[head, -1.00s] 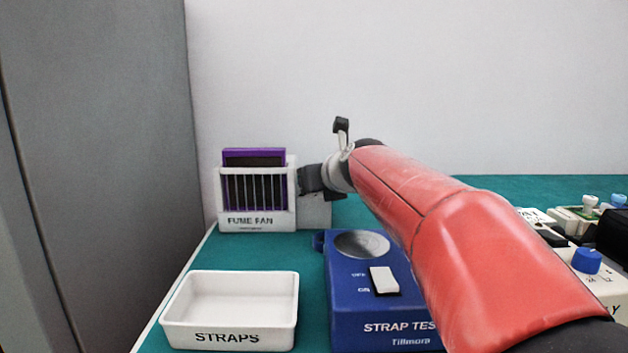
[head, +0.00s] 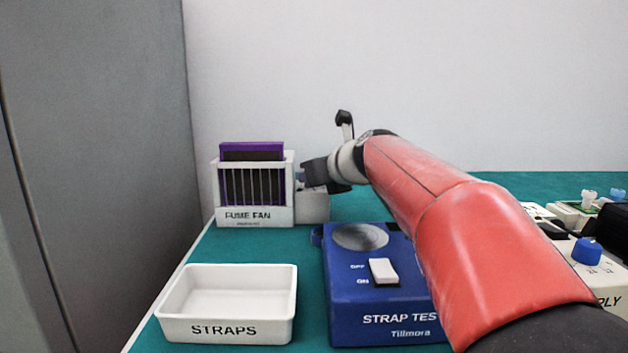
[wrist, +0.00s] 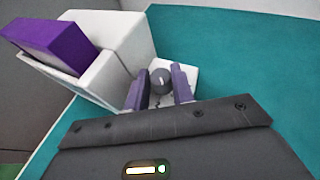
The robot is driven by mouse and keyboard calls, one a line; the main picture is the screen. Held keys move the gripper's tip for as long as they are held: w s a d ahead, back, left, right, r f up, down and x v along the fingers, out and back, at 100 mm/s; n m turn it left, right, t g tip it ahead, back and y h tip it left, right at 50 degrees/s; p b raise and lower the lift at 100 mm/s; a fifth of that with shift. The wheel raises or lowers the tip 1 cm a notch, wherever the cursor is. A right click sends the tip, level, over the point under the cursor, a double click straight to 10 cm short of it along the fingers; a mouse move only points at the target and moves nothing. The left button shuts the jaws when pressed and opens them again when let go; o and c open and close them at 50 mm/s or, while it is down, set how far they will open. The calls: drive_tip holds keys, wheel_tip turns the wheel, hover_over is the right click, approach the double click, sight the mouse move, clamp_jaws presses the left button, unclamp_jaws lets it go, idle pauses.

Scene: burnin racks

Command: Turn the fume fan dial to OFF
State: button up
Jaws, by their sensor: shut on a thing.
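The fume fan (head: 254,216) is a white box with a barred front and a purple panel (head: 252,151) at its top, standing at the back left of the green table. In the wrist view the dial (wrist: 161,80) is a round grey knob on a white face beside the fan's body (wrist: 125,40). My gripper (wrist: 158,90) has its two fingers on either side of the dial, shut on it. In the head view my gripper (head: 308,174) is at the fan's right side, and the dial's pointer and markings cannot be made out.
A white STRAPS tray (head: 277,318) and a blue strap tester (head: 350,300) with a white switch stand in front. A grey wall or cabinet (head: 95,180) rises at the left. Devices with a blue knob (head: 586,251) stand at the right.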

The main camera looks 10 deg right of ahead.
drive_tip(key=shift+d+n+g+y, duration=0.2)
drive_tip(key=shift+n+g+y, duration=0.2)
drive_tip(key=shift+n+y, duration=0.45)
drive_tip(key=shift+w+d+r+n+g+y+p, duration=0.1)
drive_tip(key=shift+n+g+y+p, duration=0.25)
drive_tip(key=shift+n+y, duration=0.3)
drive_tip(key=shift+w+d+n+g+y+p, duration=0.1)
drive_tip(key=shift+n+g+y+p, duration=0.2)
drive_tip(key=shift+n+y, duration=0.3)
drive_tip(key=shift+w+n+g+y, duration=0.1)
drive_tip(key=shift+n+g+y, duration=1.3)
drive_tip(key=shift+n+g, duration=0.45)
drive_tip(key=o, duration=0.7)
drive_tip(key=shift+d, duration=0.1)
drive_tip(key=v, duration=0.7)
drive_tip(key=shift+s+d, duration=0.2)
drive_tip(key=shift+d, duration=0.1)
